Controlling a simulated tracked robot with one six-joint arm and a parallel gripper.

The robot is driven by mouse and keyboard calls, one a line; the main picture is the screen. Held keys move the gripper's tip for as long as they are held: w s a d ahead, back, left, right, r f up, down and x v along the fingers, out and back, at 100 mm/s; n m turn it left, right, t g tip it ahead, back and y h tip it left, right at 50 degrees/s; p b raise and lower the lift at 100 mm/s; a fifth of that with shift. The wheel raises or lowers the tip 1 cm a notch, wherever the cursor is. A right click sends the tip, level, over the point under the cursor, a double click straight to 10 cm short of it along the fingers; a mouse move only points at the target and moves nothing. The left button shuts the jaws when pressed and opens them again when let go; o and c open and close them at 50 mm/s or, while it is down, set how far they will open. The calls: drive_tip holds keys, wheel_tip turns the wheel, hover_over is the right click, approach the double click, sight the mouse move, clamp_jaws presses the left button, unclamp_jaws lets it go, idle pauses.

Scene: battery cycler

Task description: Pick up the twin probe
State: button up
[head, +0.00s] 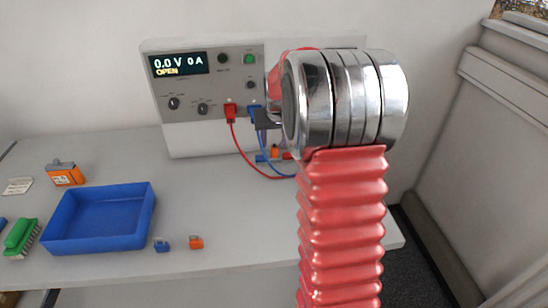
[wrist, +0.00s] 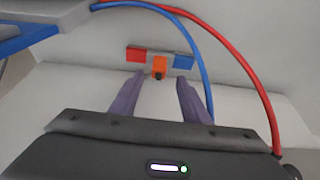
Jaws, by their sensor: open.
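The twin probe (head: 274,152) lies on the bench close to the cycler's front, partly hidden by my arm. It has an orange middle part with a red and a blue block beside it. In the wrist view the probe (wrist: 159,68) is straight ahead, its orange part between the lines of my two fingers. My gripper (wrist: 161,77) is open, with two purple fingers apart and nothing held. The probe appears at or just beyond the fingertips; the exact gap is unclear. In the head view my arm hides most of the gripper.
The cycler (head: 213,135) reads 0.0 V, 0 A, OPEN. Red (head: 238,145) and blue (wrist: 203,70) leads curve close to my gripper.

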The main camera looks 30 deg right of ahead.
sight(274, 147)
drive_tip(key=shift+x, duration=2.6)
drive_tip(key=shift+s, duration=0.15)
drive_tip(key=shift+c, duration=0.2)
clamp_jaws()
